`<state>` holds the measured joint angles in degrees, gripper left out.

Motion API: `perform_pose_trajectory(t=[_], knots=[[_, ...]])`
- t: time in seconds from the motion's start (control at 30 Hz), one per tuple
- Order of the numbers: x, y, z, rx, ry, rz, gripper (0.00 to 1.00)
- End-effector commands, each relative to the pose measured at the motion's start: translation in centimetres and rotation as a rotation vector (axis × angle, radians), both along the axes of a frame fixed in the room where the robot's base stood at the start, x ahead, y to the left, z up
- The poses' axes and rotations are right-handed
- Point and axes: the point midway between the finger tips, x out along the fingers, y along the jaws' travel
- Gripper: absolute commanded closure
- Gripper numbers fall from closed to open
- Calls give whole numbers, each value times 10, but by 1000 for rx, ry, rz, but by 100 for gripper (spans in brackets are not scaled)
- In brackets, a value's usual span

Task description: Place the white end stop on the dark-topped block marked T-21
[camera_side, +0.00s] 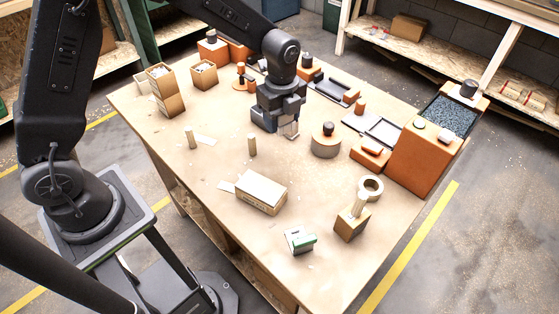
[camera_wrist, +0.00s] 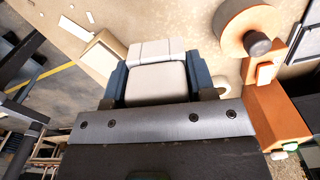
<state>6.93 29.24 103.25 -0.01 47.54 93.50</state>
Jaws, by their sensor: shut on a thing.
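My gripper (camera_side: 280,122) is over the middle of the table and points down. In the wrist view its two blue-grey fingers are shut on the white end stop (camera_wrist: 155,82), a pale stepped piece between them. In the side view only a small pale part of the end stop (camera_side: 292,131) shows below the fingers. I cannot read the mark T-21 on any block. A large orange block (camera_side: 420,160) with a dark speckled top (camera_side: 447,115) stands at the table's right edge, well apart from my gripper. I cannot tell whether it is the one named.
A round base with a dark knob (camera_side: 326,145) stands just right of my gripper. A white-topped box (camera_side: 261,192), a wooden block with an upright piece (camera_side: 351,222) and a green-and-white item (camera_side: 299,240) are nearer the front. Open cartons (camera_side: 165,92) stand at left.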

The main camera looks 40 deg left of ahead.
Motion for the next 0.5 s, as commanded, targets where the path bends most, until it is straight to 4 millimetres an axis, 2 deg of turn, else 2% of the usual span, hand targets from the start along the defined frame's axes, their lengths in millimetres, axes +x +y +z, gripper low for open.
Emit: perform_pose_trajectory(t=[0.2, 0.4, 0.5], knots=[[-55, 38, 27, -1, -5, 88, 74], [-104, 59, 38, -1, -4, 153, 74], [-118, 64, 39, -1, -4, 172, 74]])
